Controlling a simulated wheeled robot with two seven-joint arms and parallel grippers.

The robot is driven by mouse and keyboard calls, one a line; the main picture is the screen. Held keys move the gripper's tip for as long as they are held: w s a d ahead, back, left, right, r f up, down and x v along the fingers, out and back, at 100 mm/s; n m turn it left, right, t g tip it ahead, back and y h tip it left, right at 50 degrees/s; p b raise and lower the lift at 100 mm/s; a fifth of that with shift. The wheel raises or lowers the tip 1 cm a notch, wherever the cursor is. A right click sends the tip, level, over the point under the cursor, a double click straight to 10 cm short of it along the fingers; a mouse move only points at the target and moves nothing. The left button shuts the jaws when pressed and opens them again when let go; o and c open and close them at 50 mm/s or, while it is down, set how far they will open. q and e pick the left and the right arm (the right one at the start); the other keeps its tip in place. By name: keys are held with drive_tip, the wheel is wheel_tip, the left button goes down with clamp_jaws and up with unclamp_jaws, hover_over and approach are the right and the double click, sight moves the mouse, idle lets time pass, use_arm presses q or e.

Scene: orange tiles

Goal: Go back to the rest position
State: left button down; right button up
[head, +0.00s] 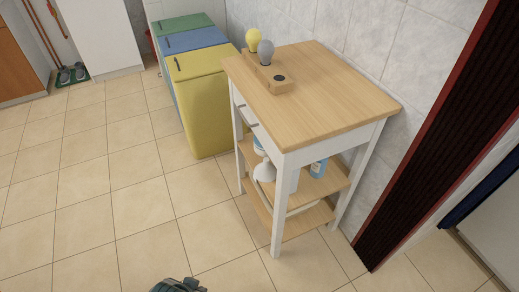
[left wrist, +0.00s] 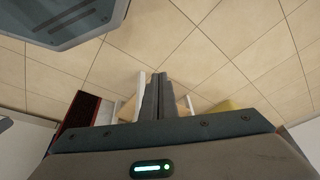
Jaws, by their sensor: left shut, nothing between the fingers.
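My left gripper (left wrist: 158,80) shows in the left wrist view with its two fingers together and nothing between them. It hangs in free space over the tiled floor and touches nothing that I can see. In the head view only a small dark piece of my own body shows at the bottom edge, and I cannot tell which part it is. My right gripper is in neither view.
A wooden-topped cart (head: 335,88) stands by the wall, with yellow and grey bulbs in a wooden block (head: 268,80). Yellow (head: 205,110), blue (head: 190,40) and green (head: 180,24) bins stand beyond it. A dark red-edged doorway is right. The floor (head: 90,190) at left is clear.

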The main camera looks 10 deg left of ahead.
use_arm(q)
wheel_tip(320, 180, down, 20)
drive_tip(key=s+d+t+p, duration=0.1)
drive_tip(key=d+p, duration=0.1)
drive_tip(key=p, duration=0.3)
drive_tip(key=shift+s+d+r+h, duration=0.15)
drive_tip(key=shift+s+r+h, duration=0.15)
drive_tip(key=shift+h, duration=0.1)
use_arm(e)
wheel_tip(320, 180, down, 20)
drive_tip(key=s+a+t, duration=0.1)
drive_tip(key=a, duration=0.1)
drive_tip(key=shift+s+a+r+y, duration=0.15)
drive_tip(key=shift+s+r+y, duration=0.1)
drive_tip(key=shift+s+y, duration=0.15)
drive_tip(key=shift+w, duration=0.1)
